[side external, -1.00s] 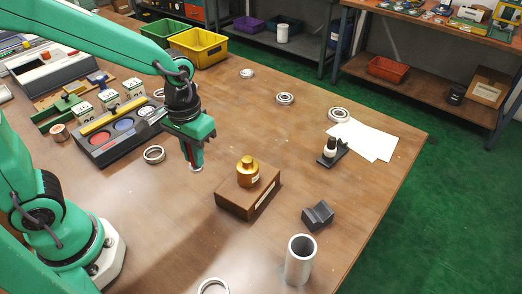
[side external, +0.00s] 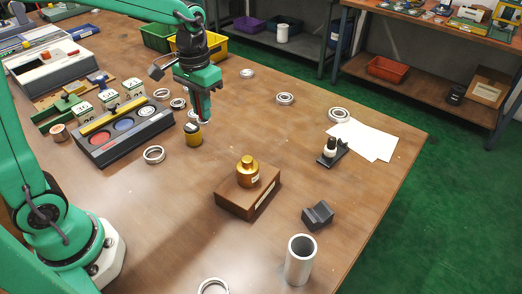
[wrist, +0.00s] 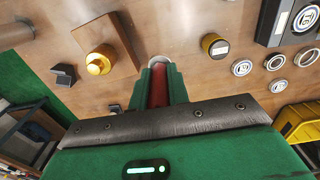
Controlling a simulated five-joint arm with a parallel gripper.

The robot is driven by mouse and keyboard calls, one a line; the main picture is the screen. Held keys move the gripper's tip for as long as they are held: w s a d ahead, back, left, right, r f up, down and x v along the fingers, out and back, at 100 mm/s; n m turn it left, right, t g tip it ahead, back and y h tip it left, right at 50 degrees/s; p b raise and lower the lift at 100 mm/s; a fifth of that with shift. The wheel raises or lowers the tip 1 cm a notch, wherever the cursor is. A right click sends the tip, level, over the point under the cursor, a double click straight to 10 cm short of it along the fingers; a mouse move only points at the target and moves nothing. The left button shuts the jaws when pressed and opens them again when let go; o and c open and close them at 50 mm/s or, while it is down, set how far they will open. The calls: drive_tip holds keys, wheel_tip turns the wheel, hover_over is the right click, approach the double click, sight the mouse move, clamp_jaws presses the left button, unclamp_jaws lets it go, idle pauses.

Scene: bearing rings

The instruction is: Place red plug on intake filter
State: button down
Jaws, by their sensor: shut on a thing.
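My gripper (side external: 200,112) is shut on the red plug, a red cylinder (wrist: 160,88) between the two green fingers in the wrist view. A pale grey round end shows at the fingertips. In the side view the gripper hangs above the table, fingers pointing down, just behind a short black-and-yellow canister (side external: 193,134). This canister also shows in the wrist view (wrist: 214,46), right of the fingertips and apart from them. A gold stepped part (side external: 247,172) stands upright on a brown wooden block (side external: 238,205). I cannot tell for certain which one is the intake filter.
A dark tray (side external: 124,139) with red and blue round faces lies left of the canister. Several metal rings, such as one (side external: 154,154), lie scattered. A grey tube (side external: 300,260), a dark V-block (side external: 317,215) and a black stand (side external: 332,153) are at the right. The table's middle is open.

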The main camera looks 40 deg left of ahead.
drive_tip(key=shift+w+a+r, duration=0.6)
drive_tip(key=shift+w+a, duration=0.15)
drive_tip(key=shift+a, duration=0.1)
hover_over(191, 126)
wheel_tip(191, 126, down, 7)
drive_tip(key=shift+f, duration=2)
drive_tip(key=shift+f, duration=0.15)
drive_tip(key=c, duration=1.3)
unclamp_jaws()
drive_tip(key=shift+c, duration=0.2)
wheel_tip(191, 126, up, 12)
